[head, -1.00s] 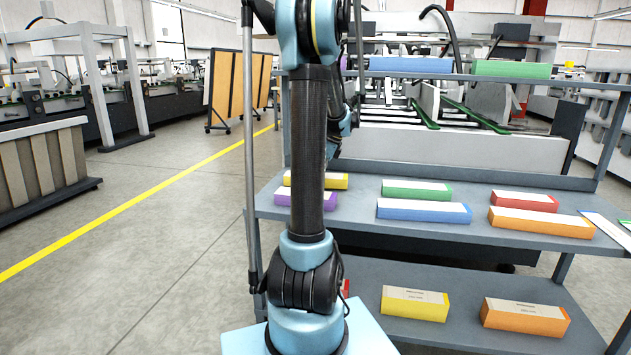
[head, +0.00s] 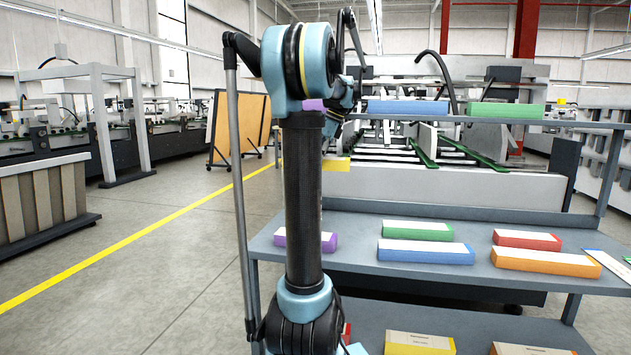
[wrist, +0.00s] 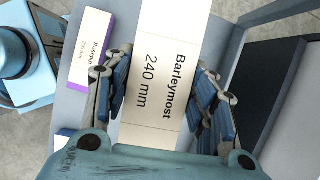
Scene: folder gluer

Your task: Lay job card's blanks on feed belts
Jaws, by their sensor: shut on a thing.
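My gripper (wrist: 163,92) is shut on a cream-topped blank (wrist: 160,60) lettered "Barleymost 240 mm". In the head view this yellow-sided blank (head: 336,164) is partly hidden behind my arm and hangs above the middle shelf (head: 350,225). A purple-edged blank (wrist: 90,47), lettered "Rosepip", lies beside it on the shelf; it also shows in the head view (head: 330,242). Green (head: 417,231), blue (head: 427,252), red (head: 527,240) and orange (head: 546,261) blanks lie on the same shelf. Green feed belts (head: 425,147) show behind the rack.
More blanks, including a blue one (head: 407,107) and a green one (head: 507,110), lie on the top shelf. Yellow (head: 418,343) and orange blanks sit on the lower shelf. A pale sheet (head: 607,264) lies at the right end.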

